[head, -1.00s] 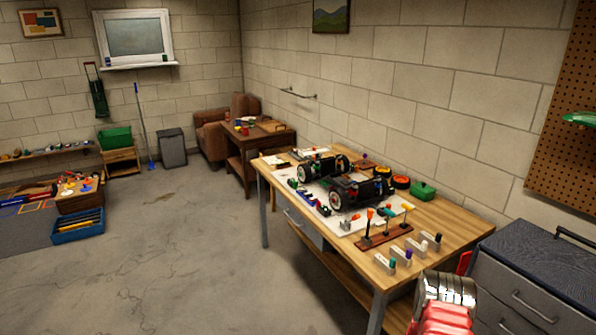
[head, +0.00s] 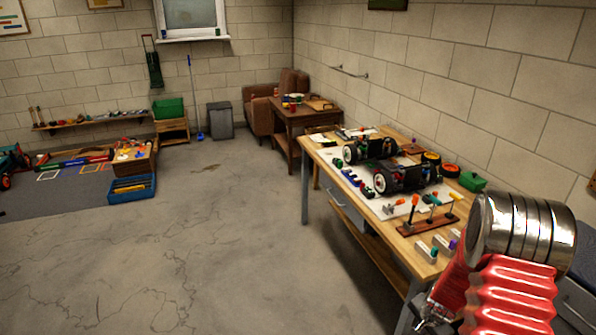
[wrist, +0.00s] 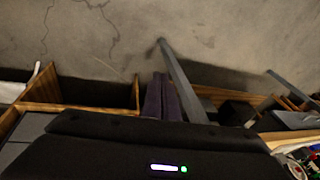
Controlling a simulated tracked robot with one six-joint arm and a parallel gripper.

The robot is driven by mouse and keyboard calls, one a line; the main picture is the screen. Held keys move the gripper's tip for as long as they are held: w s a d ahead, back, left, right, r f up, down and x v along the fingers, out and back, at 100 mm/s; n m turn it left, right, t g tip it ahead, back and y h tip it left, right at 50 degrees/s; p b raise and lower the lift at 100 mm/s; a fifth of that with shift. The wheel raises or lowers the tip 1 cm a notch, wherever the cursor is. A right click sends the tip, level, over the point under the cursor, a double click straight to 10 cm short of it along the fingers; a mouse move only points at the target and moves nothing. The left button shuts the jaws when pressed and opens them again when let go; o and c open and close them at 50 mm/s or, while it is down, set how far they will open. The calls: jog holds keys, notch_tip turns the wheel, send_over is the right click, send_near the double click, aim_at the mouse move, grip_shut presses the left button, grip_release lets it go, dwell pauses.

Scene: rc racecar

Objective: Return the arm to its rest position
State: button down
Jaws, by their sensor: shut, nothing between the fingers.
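My arm shows at the lower right of the head view, with a ribbed red sleeve and shiny silver rings, raised in front of the workbench's near right end. In the wrist view, the black body of my gripper, with a small white light and a green dot, fills the bottom. The two dark fingers of my gripper (wrist: 163,82) stick up from it, side by side and shut, with nothing seen between them. Concrete floor and wooden furniture edges lie beyond them.
A dark-topped cabinet (head: 580,296) stands at the right, partly behind my arm. The concrete floor (head: 200,260) at left and centre is open.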

jog(key=s+a+r+n, duration=0.4)
jog(key=s+a+r, duration=0.3)
jog(key=r, duration=0.6)
jog(key=s+a+r+n+t+y, duration=0.1)
jog(key=s+a+r+n, duration=0.3)
jog(key=s+a+r, duration=0.4)
jog(key=s+a+r+n+t, duration=0.1)
jog(key=s+a+r+n, duration=0.3)
jog(key=r, duration=1.4)
jog(key=s+a, duration=0.3)
jog(key=shift+s+a+r+n, duration=0.15)
jog(key=shift+s+a+n, duration=0.2)
jog(key=shift+s+n, duration=0.05)
jog(key=shift+d, duration=0.1)
